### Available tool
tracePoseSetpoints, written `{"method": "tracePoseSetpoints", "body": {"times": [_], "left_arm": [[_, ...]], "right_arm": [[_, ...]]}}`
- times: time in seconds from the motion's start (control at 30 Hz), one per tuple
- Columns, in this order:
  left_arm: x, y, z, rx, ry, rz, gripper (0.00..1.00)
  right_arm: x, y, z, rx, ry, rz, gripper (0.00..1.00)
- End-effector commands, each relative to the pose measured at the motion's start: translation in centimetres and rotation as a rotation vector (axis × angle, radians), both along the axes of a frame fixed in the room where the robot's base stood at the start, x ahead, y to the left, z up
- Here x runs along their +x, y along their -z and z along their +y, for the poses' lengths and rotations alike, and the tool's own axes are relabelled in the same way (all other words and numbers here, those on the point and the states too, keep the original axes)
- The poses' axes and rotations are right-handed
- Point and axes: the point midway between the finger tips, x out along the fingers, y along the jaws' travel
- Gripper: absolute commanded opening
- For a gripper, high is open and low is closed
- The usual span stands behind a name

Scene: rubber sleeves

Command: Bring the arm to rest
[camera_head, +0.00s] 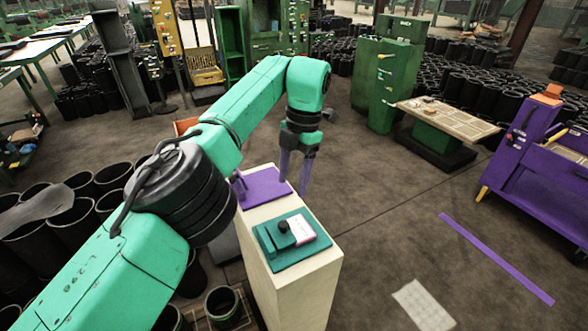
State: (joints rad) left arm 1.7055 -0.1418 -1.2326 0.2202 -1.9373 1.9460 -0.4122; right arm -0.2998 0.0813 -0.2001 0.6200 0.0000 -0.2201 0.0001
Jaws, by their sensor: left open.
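My left arm comes in from the left and bends down over a cream pedestal (306,292). My left gripper (292,188) points down, with two purple fingers apart and nothing seen between them. It is just beyond the right edge of a purple plate (264,190) on the pedestal top; whether it touches the plate I cannot tell. A short purple upright part stands at that plate's left side. Nearer, a teal plate (290,262) carries a teal block, a black round piece (283,226) and a pale, pink-edged piece (304,231). My right gripper is out of view.
Black rubber sleeves (115,175) stand on the floor at left, partly behind my arm. A green machine (385,85) with a worktable (448,121) stands at the back right. A purple cart (535,180) is at the far right. The floor right of the pedestal is mostly clear.

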Motion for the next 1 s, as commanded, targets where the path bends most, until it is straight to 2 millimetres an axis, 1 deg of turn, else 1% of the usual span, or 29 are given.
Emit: {"method": "tracePoseSetpoints", "body": {"times": [0.03, 0.1, 0.17, 0.63, 0.67, 0.73, 0.77, 0.83, 0.87, 0.9, 0.93, 0.97, 1.0], "left_arm": [[0.1, -2.0, -0.2, 0.001, -0.001, 0.004, 0.64], [0.2, -2.6, -0.3, 0.001, -0.001, 0.003, 0.64], [0.3, -2.8, -0.3, 0.002, 0.000, 0.004, 0.64], [0.3, -2.4, -0.3, 0.001, 0.000, 0.002, 0.64], [0.4, -2.4, -0.4, -0.001, 0.002, 0.002, 0.64], [0.5, -1.6, -1.3, -0.030, 0.021, -0.003, 0.64], [0.5, -0.9, -2.2, -0.059, 0.036, -0.009, 0.64], [0.6, 1.4, -5.5, -0.173, 0.084, -0.032, 0.64], [0.6, 2.5, -7.6, -0.245, 0.105, -0.045, 0.64], [0.3, 3.8, -10.9, -0.366, 0.129, -0.064, 0.64], [-0.2, 4.5, -13.7, -0.471, 0.138, -0.077, 0.64], [-0.6, 4.8, -16.5, -0.588, 0.132, -0.092, 0.64], [-1.4, 4.6, -20.2, -0.761, 0.105, -0.109, 0.64]], "right_arm": [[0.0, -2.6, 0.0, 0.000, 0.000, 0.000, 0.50], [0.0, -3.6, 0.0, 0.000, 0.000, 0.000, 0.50], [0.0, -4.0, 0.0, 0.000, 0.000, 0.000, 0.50], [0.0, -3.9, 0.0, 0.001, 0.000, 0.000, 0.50], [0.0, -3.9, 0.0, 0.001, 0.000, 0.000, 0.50], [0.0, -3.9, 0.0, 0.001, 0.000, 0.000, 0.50], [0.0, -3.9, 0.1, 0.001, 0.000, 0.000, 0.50], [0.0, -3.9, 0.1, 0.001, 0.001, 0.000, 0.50], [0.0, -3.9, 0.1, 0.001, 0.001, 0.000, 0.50], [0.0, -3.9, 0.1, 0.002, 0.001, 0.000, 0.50], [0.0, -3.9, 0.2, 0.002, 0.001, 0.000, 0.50], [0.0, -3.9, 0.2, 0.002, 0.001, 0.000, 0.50], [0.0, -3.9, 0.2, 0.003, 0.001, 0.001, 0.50]]}}
